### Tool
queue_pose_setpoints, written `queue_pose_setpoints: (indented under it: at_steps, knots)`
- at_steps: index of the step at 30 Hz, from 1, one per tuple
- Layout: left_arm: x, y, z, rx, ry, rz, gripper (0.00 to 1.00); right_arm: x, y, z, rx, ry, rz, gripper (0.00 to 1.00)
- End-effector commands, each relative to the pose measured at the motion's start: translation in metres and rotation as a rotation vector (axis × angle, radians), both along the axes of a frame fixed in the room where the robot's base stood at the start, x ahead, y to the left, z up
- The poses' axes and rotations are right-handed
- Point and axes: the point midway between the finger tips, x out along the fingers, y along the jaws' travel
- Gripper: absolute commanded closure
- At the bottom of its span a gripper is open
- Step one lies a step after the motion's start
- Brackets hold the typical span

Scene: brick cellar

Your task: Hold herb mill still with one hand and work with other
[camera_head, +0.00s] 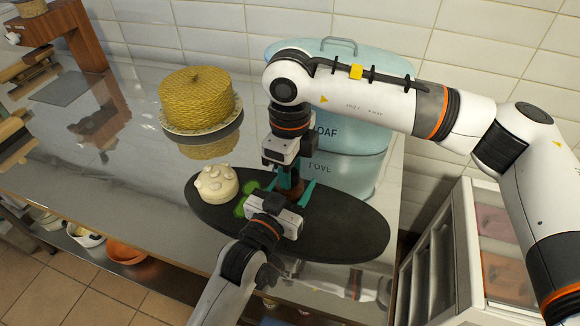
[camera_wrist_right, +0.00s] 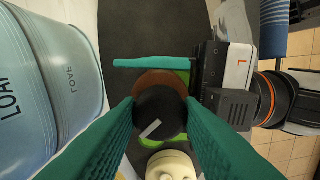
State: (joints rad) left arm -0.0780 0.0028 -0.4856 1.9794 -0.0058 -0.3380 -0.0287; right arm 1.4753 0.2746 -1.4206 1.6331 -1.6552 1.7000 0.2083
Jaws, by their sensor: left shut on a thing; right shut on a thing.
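The herb mill (camera_head: 294,190) is brown and stands upright on the dark oval board (camera_head: 345,222), mostly hidden by my grippers in the head view. In the right wrist view the mill's round black top (camera_wrist_right: 160,108) has a white mark, with a brown rim below. My right gripper (camera_head: 286,180) comes down from above, its teal fingers shut on either side of the black top. My left gripper (camera_head: 298,197) reaches in from the front and is shut on the mill lower down. One of its teal fingers also shows in the right wrist view (camera_wrist_right: 155,63).
A blue bread bin (camera_head: 345,150) stands close behind. A yellow woven round item (camera_head: 196,98) sits on a stand at back left. The counter's left side is partly clear.

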Motion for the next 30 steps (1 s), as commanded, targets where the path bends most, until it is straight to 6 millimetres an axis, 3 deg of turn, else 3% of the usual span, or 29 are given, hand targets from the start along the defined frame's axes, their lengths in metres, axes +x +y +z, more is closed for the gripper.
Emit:
queue_pose_setpoints:
  at_steps: [14,15,18,26,30]
  knots:
    - [-0.0006,-0.0006,-0.0007,0.001,0.002,-0.001,0.75,0.0013,-0.0001,0.0007,0.001,-0.004,-0.014,0.9]
    - [-0.0006,-0.0006,-0.0007,0.001,0.002,-0.001,0.75,0.0013,-0.0001,0.0007,0.001,-0.004,-0.014,0.6]
    - [-0.0005,-0.0005,-0.0007,0.001,0.002,-0.001,0.75,0.001,-0.0001,0.0006,0.001,-0.004,-0.014,0.44]
    - [-0.0004,-0.0003,-0.0007,0.001,0.002,-0.001,0.75,0.0004,0.0,0.0005,0.0,-0.001,-0.012,0.44]
    - [-0.0003,-0.0003,-0.0007,0.001,0.002,-0.001,0.75,0.0009,0.0002,0.0097,0.001,-0.003,-0.012,0.44]
